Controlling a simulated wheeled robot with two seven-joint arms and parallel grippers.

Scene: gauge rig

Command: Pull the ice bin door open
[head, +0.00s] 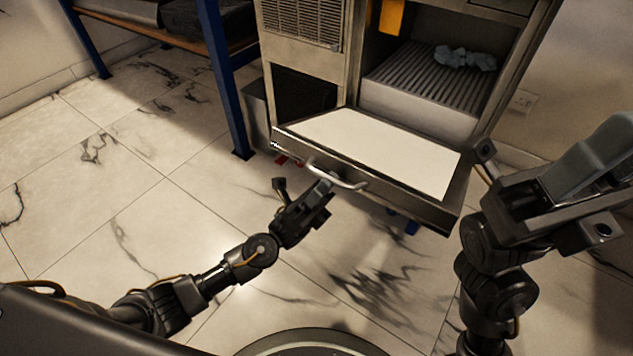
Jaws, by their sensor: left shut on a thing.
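The ice bin door (375,150) is a metal panel with a white inner face, in the middle of the head view. It is tilted down and out from the machine, and the bin behind it shows open. Its curved handle (348,184) is on the front edge. My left gripper (322,190) is shut on the handle at its left end. My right gripper (485,160) is near the door's right corner; its fingers are partly hidden by the arm, and I cannot tell whether it is open.
The machine's cabinet (352,60) stands behind the door, with a ribbed grey surface (430,75) and bluish lumps (465,58) inside. A blue-legged shelf (222,70) stands to the left. A wall socket (522,101) is at the right. The marble floor at left is clear.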

